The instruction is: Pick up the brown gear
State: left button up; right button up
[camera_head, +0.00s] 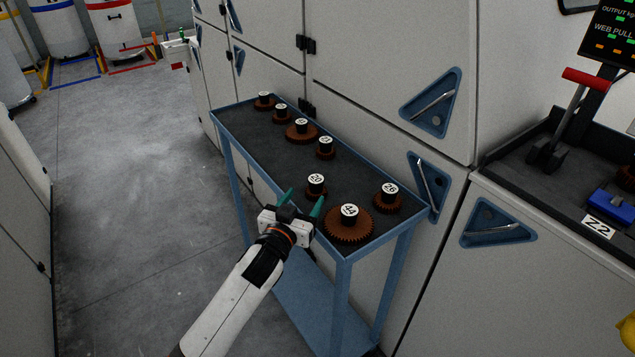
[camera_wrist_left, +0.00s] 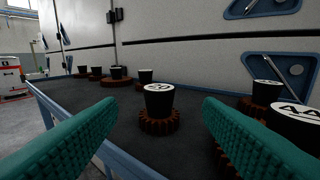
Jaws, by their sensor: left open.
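Several brown gears with black hubs and white numbered tops stand on a blue-framed cart (camera_head: 230,142) with a dark top. The gear marked 20 (camera_head: 316,187) is nearest my left gripper (camera_head: 302,202). In the left wrist view this gear (camera_wrist_left: 159,124) stands upright, ahead and between the two green fingers, apart from them. My left gripper is open and empty at the cart's near long edge. A large gear marked 44 (camera_head: 349,229) is to its right, and a gear marked 26 (camera_head: 387,200) is behind that. My right gripper is not in view.
More gears, including a wide one (camera_head: 301,132) and a smaller one (camera_head: 325,149), stand toward the cart's far end. White machine panels (camera_head: 390,60) rise behind the cart. A red-handled lever (camera_head: 570,110) is at the right. The floor at left (camera_head: 130,200) is clear.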

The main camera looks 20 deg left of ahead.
aim_at(313, 185)
pick_arm(q)
jog(key=w, duration=0.2)
jog(key=shift+w+d, duration=0.15)
jog(key=shift+w, duration=0.25)
jog(key=shift+w+p, duration=0.55)
jog(key=shift+w, duration=0.55)
jog(key=w, duration=0.3)
jog(key=shift+w+d+f+p, duration=0.1)
jog(key=shift+w+f+p, duration=0.05)
jog(key=shift+f+p, duration=0.15)
jog(key=shift+w, duration=0.25)
jog(key=shift+s, duration=0.1)
jog(key=shift+c, duration=0.5)
jog(key=shift+r, duration=0.1)
jog(key=c, duration=1.1)
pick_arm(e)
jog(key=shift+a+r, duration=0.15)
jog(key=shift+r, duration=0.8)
